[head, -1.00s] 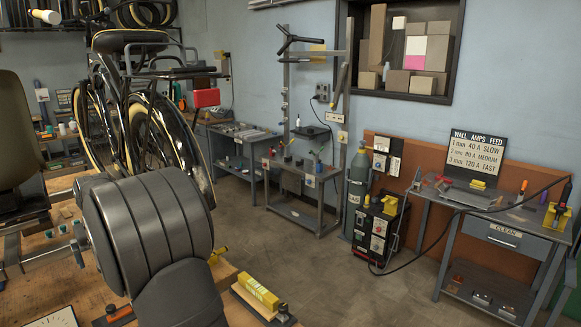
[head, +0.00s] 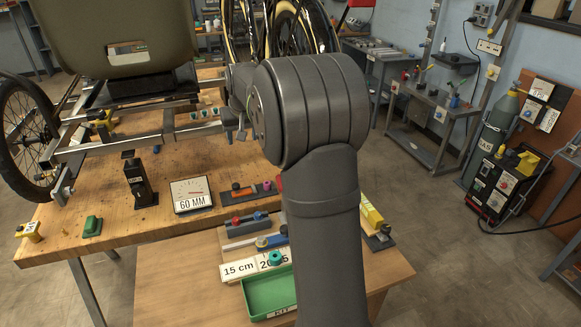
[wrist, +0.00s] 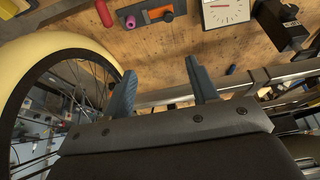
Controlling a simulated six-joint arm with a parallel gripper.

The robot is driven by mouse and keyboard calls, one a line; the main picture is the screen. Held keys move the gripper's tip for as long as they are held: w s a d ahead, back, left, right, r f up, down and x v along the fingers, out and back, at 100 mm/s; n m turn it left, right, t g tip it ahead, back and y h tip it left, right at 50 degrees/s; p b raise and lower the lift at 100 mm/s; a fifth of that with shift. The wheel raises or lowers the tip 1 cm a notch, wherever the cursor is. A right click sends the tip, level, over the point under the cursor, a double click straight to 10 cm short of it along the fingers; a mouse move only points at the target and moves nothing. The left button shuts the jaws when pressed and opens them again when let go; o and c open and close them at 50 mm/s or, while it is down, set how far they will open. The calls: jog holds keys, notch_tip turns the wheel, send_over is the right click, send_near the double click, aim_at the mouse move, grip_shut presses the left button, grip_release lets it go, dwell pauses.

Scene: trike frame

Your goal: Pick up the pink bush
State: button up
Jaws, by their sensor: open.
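A bicycle wheel (wrist: 30,75) is close on the left of the wrist view. On the bench are a gauge (head: 192,194), a black post (head: 138,182) and an orange-knobbed block (head: 242,192). A green tray (head: 270,296) is on the lower front bench.

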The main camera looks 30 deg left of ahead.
jog(key=n+h, duration=0.5)
jog(key=n, duration=1.1)
send_over(266, 189)
jog(key=s+a, duration=0.3)
jog(key=s, duration=0.1)
notch_tip(266, 189, down, 13)
jog(key=x, duration=1.7)
jog(key=shift+w+d+f, duration=0.1)
jog(key=shift+d+f, duration=0.05)
jog(key=shift+f, duration=0.1)
jog(key=c, duration=1.2)
jog(key=shift+o, duration=0.2)
jog(key=shift+r, duration=0.1)
